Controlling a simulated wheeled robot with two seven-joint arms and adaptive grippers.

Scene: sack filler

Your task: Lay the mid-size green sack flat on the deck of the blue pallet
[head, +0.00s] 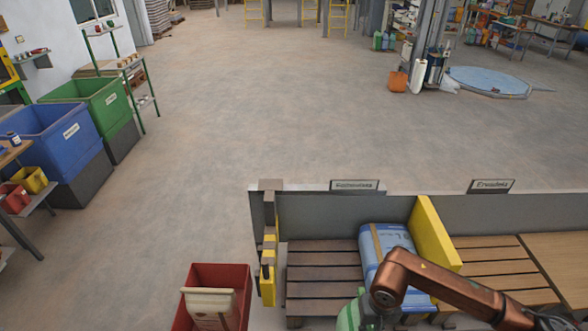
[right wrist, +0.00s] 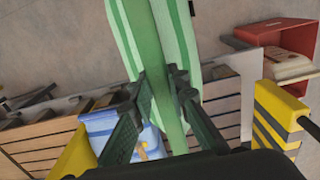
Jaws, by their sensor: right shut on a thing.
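The green sack (right wrist: 150,45), with pale stripes, is in my right gripper (right wrist: 160,88). The fingers are closed on a green fold, with sack on both sides. In the head view a small part of the green sack (head: 350,314) shows at the bottom edge, beside my copper-coloured right arm, which hides the rest. It appears over the front of the brown slatted pallet (head: 322,274); its height above the deck is unclear. A blue and white sack (head: 378,240) lies on that pallet's right side. I see no pallet that is clearly blue. My left gripper is out of view.
A yellow divider (head: 432,232) stands right of the blue sack, with another slatted pallet (head: 490,262) beyond it. A yellow and grey post (head: 268,255) stands at the left end. A red bin (head: 240,280) holding a pale sack is left. The pallet's left part is bare.

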